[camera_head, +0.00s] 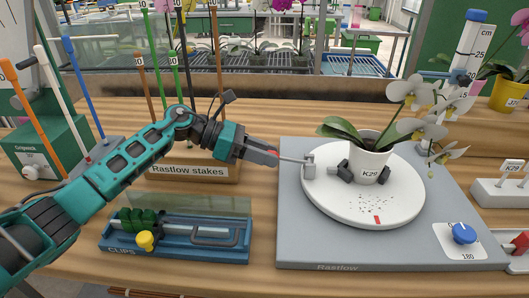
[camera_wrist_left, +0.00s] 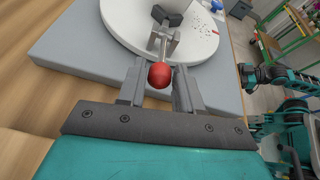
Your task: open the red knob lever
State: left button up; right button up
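The red knob (camera_head: 273,152) sits at the end of a thin metal lever (camera_head: 292,159). The lever runs to a grey clamp block (camera_head: 309,166) at the left rim of the white turntable (camera_head: 407,207). My left gripper (camera_head: 266,154) is at the knob. A white pot marked K29 (camera_head: 369,164) with an orchid stands upright on the turntable between dark pads. My right gripper is out of view.
The turntable sits on a grey base (camera_head: 295,245) with a blue dial (camera_head: 464,233). A white ruler post (camera_head: 463,60) stands at back right.

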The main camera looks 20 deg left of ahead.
pick_arm(q)
grip_shut()
jog(key=shift+r, duration=0.1)
dwell(0.3)
